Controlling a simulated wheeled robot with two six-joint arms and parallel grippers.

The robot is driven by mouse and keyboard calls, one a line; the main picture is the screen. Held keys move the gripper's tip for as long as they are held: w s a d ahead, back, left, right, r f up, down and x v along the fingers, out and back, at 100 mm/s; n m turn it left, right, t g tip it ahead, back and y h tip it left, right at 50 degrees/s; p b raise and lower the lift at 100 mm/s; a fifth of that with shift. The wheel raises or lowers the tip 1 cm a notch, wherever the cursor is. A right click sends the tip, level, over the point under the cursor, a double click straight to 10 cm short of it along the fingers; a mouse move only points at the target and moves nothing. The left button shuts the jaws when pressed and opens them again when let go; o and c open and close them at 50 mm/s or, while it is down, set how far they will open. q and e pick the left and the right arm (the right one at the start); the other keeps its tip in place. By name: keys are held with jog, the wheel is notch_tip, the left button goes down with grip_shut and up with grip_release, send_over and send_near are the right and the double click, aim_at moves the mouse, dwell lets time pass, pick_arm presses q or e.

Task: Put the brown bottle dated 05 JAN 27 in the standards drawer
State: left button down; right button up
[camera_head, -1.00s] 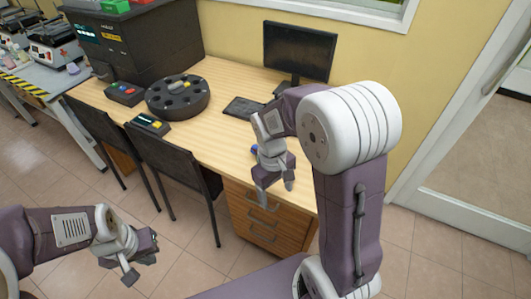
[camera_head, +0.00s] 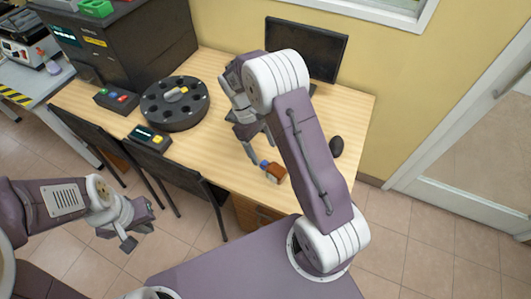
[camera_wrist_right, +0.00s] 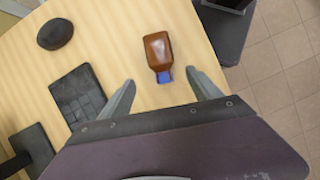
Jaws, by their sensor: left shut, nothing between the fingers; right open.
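A brown bottle (camera_head: 275,173) with a blue cap lies on its side on the wooden desk, near the front edge. In the right wrist view the bottle (camera_wrist_right: 157,50) has its blue cap toward my gripper; no date is readable. My right gripper (camera_head: 249,141) is open and empty above the desk, just beyond the bottle's cap end. In the wrist view its fingers (camera_wrist_right: 160,84) stand either side of the cap, apart from it. My left gripper (camera_head: 140,224) is shut and empty, low at the left. The drawer unit (camera_head: 248,212) under the desk is mostly hidden by my arm and body.
A monitor (camera_head: 305,48) is at the back, and a mouse (camera_head: 336,147) is at the right. The keyboard (camera_wrist_right: 78,97) shows in the wrist view. Chairs (camera_head: 172,168) stand in front.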

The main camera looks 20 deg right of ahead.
aim_at(274, 168)
jog(key=shift+s, duration=0.3)
jog(key=s+f, duration=0.2)
jog(key=shift+s+d+f, duration=0.25)
jog(key=shift+s+d, duration=0.1)
jog(key=shift+w+d+f, duration=0.1)
jog(key=shift+w+f, duration=0.15)
jog(key=shift+f, duration=0.25)
jog(key=s+f, duration=0.1)
jog(key=s+d+f, duration=0.1)
jog(key=f, duration=0.1)
jog(key=shift+s+d+f+b, duration=0.15)
jog(key=shift+s+b, duration=0.1)
jog(key=shift+b, duration=0.15)
jog(key=shift+f, duration=0.35)
grip_shut()
pick_arm(q)
jog(key=shift+s+f, duration=0.15)
jog(key=shift+s, duration=0.6)
pick_arm(e)
jog(key=shift+r, duration=0.15)
